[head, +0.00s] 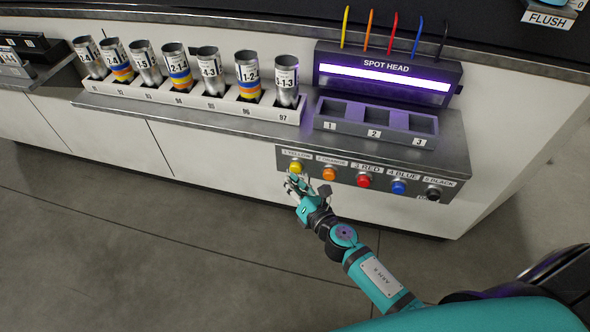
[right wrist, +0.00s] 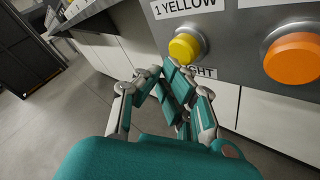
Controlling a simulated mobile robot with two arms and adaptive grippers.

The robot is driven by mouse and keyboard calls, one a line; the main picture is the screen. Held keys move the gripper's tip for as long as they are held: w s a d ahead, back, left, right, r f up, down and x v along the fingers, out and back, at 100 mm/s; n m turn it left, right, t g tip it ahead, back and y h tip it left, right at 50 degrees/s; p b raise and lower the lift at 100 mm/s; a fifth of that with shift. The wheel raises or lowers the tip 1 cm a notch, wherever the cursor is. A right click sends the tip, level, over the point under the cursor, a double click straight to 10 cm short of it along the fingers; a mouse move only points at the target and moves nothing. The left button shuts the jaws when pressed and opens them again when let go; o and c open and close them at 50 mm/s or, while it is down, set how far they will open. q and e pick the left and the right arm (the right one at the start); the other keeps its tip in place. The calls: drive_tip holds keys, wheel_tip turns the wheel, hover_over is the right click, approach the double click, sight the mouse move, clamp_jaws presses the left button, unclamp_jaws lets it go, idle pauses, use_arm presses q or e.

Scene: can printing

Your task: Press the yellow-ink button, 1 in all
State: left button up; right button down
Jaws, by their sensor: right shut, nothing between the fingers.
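The yellow button (head: 295,167) is the leftmost in a row on the front panel below the spot head, under a label reading "1 YELLOW". My right gripper (head: 294,180) is shut and empty, with its fingertips just below and in front of this button. In the right wrist view the yellow button (right wrist: 184,47) sits just beyond the closed fingertips (right wrist: 168,72). I cannot tell for sure whether they touch it. My left gripper is not in view.
Orange (head: 329,174), red (head: 364,181), blue (head: 398,187) and black (head: 433,194) buttons continue to the right. Above them are the spot head (head: 385,75) and an empty three-slot tray (head: 375,140). A rack (head: 220,107) holds several cans at left.

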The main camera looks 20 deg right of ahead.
drive_tip(key=shift+s+a, duration=0.15)
drive_tip(key=shift+s, duration=0.05)
drive_tip(key=s+a, duration=0.2)
drive_tip(key=s, duration=0.2)
drive_tip(key=shift+s+a+b, duration=0.1)
drive_tip(key=shift+a+b, duration=0.25)
drive_tip(key=shift+a, duration=0.05)
idle(0.8)
drive_tip(key=s+d+f+m+g+h, duration=0.15)
drive_tip(key=s+f+m, duration=0.25)
drive_tip(key=f, duration=0.4)
drive_tip(key=s+d+f+m+g, duration=0.2)
drive_tip(key=s+f+m+g, duration=0.15)
drive_tip(key=f, duration=0.55)
drive_tip(key=s+d+f+m+g+h, duration=0.1)
drive_tip(key=s+d+f+m+g, duration=0.1)
drive_tip(key=s+f+m, duration=0.45)
drive_tip(key=s+d+f+m+g, duration=0.1)
drive_tip(key=s+f+m, duration=0.3)
drive_tip(key=s, duration=0.5)
drive_tip(key=s+d+f+m+g, duration=0.1)
drive_tip(key=s+f+m+g, duration=0.3)
drive_tip(key=s+f, duration=0.4)
drive_tip(key=s+d+f+m+g, duration=0.2)
drive_tip(key=s+f+m, duration=0.4)
drive_tip(key=s, duration=0.4)
drive_tip(key=shift+f+g+h, duration=0.25)
drive_tip(key=shift+g+h, duration=0.1)
drive_tip(key=shift+g, duration=0.15)
